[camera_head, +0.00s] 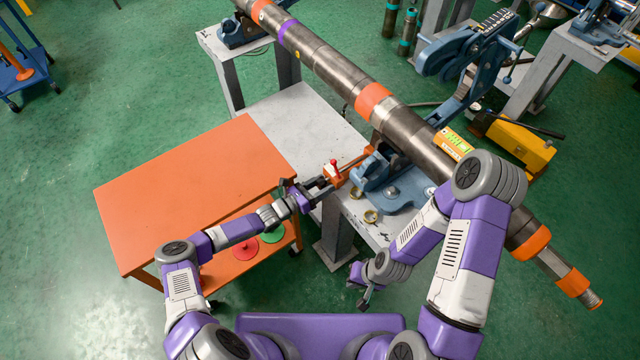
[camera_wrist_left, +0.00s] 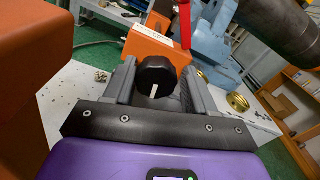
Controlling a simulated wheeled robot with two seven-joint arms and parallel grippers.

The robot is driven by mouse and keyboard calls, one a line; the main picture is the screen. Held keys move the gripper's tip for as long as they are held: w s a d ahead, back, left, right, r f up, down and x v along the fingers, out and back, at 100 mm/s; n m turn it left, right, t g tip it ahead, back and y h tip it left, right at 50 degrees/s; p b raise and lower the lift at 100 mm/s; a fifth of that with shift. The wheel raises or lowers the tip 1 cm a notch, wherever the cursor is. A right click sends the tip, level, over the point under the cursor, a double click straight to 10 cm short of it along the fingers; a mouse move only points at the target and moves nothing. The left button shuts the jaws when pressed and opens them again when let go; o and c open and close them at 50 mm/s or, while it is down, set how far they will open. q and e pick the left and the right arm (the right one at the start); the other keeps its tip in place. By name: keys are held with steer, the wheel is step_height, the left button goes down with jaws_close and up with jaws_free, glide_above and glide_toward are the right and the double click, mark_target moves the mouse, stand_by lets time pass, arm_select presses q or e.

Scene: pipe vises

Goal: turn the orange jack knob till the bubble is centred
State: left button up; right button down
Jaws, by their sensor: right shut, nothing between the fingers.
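The orange jack (camera_head: 335,176) sits on the grey bench beside the blue pipe vise, with a red upright part on it. In the left wrist view its black knob (camera_wrist_left: 156,77) with a white mark faces me. My left gripper (camera_head: 311,190) reaches the jack, and its fingers (camera_wrist_left: 160,82) stand on both sides of the knob; I cannot tell whether both touch it. An orange level (camera_head: 452,142) with a yellow-green face sits on the pipe; its bubble is too small to make out. My right gripper (camera_head: 364,299) is shut and empty, low in front of the bench.
The long steel pipe (camera_head: 325,70) with orange and purple bands lies across the vises. Two brass rings (camera_head: 371,216) lie on the bench (camera_head: 290,115) near the jack. An orange-topped cart (camera_head: 190,185) stands at left.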

arm_select(q)
steer(key=shift+o, duration=1)
steer(key=shift+d, duration=0.1)
steer(key=shift+a+r, duration=0.1)
steer(key=shift+a, duration=0.1)
steer(key=shift+a, duration=0.2)
steer(key=p+v, duration=0.1)
steer(key=v, duration=0.6)
steer(key=shift+s+d, duration=0.1)
steer(key=shift+s, duration=0.05)
